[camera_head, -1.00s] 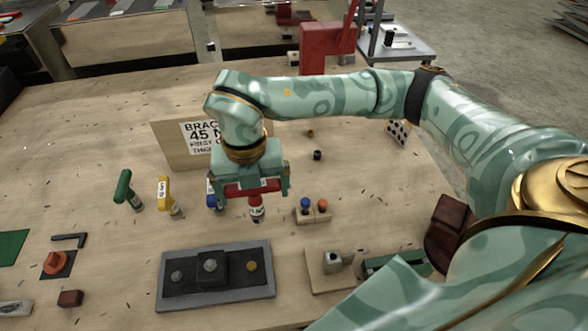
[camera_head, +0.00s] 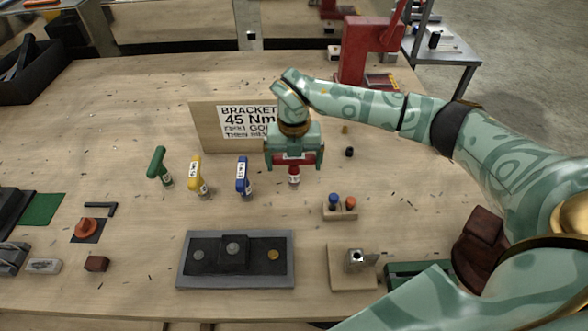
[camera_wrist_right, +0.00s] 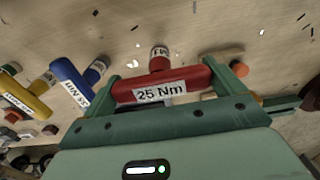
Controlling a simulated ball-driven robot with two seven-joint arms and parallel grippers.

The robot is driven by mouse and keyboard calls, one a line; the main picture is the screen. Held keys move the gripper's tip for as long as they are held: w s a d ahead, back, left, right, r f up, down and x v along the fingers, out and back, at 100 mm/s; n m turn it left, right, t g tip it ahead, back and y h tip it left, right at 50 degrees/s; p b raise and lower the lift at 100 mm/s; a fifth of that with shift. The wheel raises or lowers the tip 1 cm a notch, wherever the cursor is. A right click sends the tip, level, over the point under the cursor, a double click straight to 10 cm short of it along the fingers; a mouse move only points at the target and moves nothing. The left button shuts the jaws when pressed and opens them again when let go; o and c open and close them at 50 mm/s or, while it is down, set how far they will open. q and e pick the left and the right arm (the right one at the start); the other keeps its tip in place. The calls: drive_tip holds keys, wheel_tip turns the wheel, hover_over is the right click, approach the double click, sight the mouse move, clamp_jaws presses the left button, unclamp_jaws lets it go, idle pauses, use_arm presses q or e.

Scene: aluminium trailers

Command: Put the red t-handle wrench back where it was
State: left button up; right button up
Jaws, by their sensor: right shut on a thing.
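The red t-handle wrench (camera_head: 294,174) is upright, handle at the top, in my right gripper (camera_head: 294,163). In the right wrist view its handle (camera_wrist_right: 162,86) is labelled 25 Nm and lies between the two fingers of the gripper (camera_wrist_right: 160,88), which is shut on it. Its lower end points down at the wooden table; I cannot tell whether it touches. To its left stand the blue t-handle wrench (camera_head: 243,177), the yellow one (camera_head: 197,176) and the green one (camera_head: 159,167) in a row. The blue one also shows in the wrist view (camera_wrist_right: 72,84). My left gripper is not in view.
A sign board (camera_head: 207,130) reading BRACKET 45 Nm stands behind the wrenches. A grey tray (camera_head: 187,274) with bolts lies in front. A small block (camera_head: 340,212) with a blue and an orange knob is front right. A red press (camera_head: 362,55) stands at the back.

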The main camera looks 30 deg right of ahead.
sight(294, 170)
drive_tip(key=shift+w+d+f, duration=0.15)
drive_tip(key=shift+w+f, duration=0.05)
drive_tip(key=shift+f, duration=1.6)
drive_tip(key=o, duration=1)
drive_tip(key=shift+f, duration=0.15)
drive_tip(key=shift+o, duration=0.2)
wheel_tip(294, 170, up, 12)
drive_tip(key=shift+r+p, duration=0.15)
drive_tip(key=shift+p, duration=0.3)
